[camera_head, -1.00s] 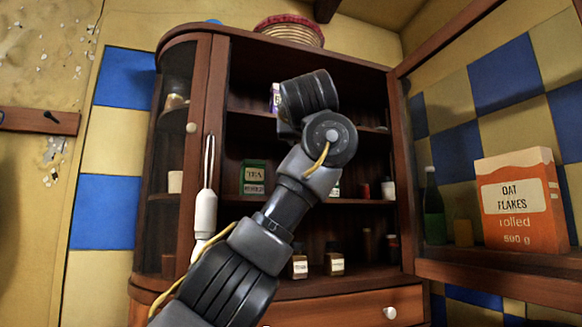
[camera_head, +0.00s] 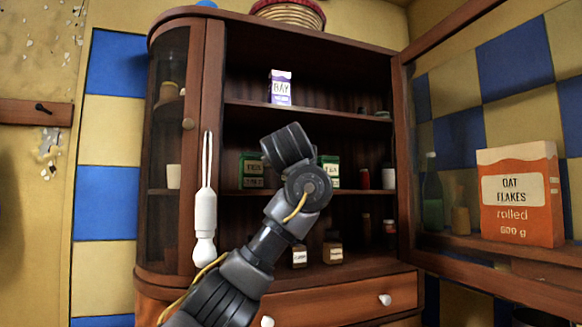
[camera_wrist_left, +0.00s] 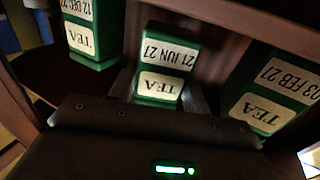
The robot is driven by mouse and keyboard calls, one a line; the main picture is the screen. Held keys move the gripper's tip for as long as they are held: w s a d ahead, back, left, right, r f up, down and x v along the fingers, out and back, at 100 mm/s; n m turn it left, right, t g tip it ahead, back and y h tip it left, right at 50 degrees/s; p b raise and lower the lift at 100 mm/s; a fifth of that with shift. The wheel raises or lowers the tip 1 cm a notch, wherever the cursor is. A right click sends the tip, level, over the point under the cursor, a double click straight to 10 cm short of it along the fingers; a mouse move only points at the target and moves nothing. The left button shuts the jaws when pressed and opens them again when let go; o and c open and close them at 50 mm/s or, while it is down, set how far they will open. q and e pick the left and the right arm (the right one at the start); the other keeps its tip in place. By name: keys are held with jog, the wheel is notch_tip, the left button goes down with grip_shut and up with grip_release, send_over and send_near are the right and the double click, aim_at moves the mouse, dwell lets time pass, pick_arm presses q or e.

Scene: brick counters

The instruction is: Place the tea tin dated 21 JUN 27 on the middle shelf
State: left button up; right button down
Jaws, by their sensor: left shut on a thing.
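The green tea tin dated 21 JUN 27 (camera_wrist_left: 165,68) shows upside down in the left wrist view, between the fingers of my left gripper (camera_wrist_left: 160,92). The gripper is shut on it. In the head view my left wrist is in front of the middle shelf (camera_head: 235,192) of the cabinet and hides the gripper and this tin. I cannot tell whether the tin touches the shelf. Green tea tins (camera_head: 252,170) stand on that shelf to either side of my wrist. In the wrist view a 12 DEC tin (camera_wrist_left: 90,32) and a 03 FEB 27 tin (camera_wrist_left: 270,92) flank the held one. My right gripper is not in view.
A purple and white bay box (camera_head: 281,88) stands on the upper shelf. Small jars (camera_head: 388,177) stand at the right of the middle shelf, and labelled bottles (camera_head: 332,252) below. The open door frame (camera_head: 400,150) bounds the right. An oat flakes box (camera_head: 520,195) stands right.

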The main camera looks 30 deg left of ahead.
pick_arm(q)
jog(key=shift+w+a+f+p, duration=0.15)
jog(key=shift+f+p, duration=0.15)
jog(key=shift+p, duration=0.2)
jog(key=shift+w+a+f, duration=0.15)
jog(key=shift+a+f, duration=0.1)
jog(key=shift+f, duration=0.2)
jog(key=shift+d, duration=0.15)
jog(key=shift+f+b, duration=0.15)
jog(key=shift+b, duration=0.2)
jog(key=o, duration=1)
jog(key=shift+o, duration=0.2)
